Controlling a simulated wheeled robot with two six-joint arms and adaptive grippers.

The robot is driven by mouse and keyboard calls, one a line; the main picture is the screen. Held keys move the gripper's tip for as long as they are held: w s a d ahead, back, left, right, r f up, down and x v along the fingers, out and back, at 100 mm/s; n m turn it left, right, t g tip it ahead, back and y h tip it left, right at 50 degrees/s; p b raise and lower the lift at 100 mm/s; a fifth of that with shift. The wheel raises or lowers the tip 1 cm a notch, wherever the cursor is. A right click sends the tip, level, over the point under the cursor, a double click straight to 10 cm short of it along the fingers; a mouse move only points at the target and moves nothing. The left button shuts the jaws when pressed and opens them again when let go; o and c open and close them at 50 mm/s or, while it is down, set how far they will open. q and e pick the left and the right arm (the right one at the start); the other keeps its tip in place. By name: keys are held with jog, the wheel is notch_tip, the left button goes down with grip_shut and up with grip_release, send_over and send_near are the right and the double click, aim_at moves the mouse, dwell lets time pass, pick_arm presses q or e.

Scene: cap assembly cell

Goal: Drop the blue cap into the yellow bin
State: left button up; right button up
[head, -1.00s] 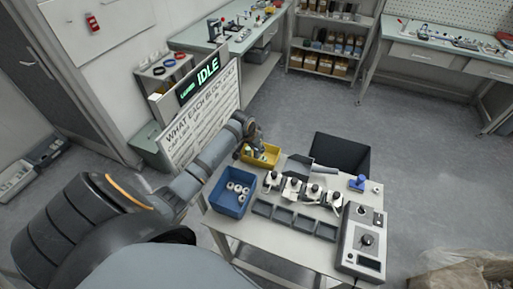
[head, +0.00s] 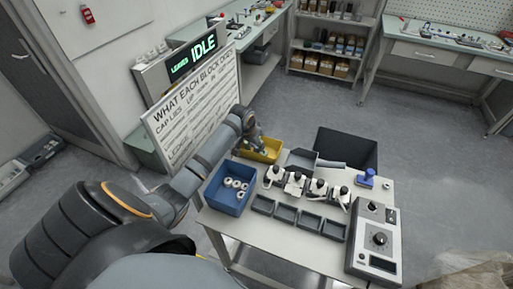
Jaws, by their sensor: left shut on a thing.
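The yellow bin (head: 271,156) stands at the back left of the white table, behind a blue bin. My left gripper (head: 262,149) points down over the yellow bin, at its left part. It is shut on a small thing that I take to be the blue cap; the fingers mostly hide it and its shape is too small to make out. I cannot tell how far the fingertips are above the bin's floor. My right gripper is not in view.
The blue bin (head: 224,203) with several white rings stands beside my left arm. Several black-and-white fixtures stand mid-table, behind dark trays (head: 286,214). A control box (head: 375,240) and a blue-topped object (head: 368,177) are at the right. A sign board (head: 190,105) stands behind my arm.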

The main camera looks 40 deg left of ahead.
pick_arm(q)
jog(key=shift+s+f, duration=0.1)
jog(key=shift+f, duration=0.05)
jog(key=shift+f, duration=0.45)
jog(key=o, duration=0.7)
jog(key=shift+c, duration=0.2)
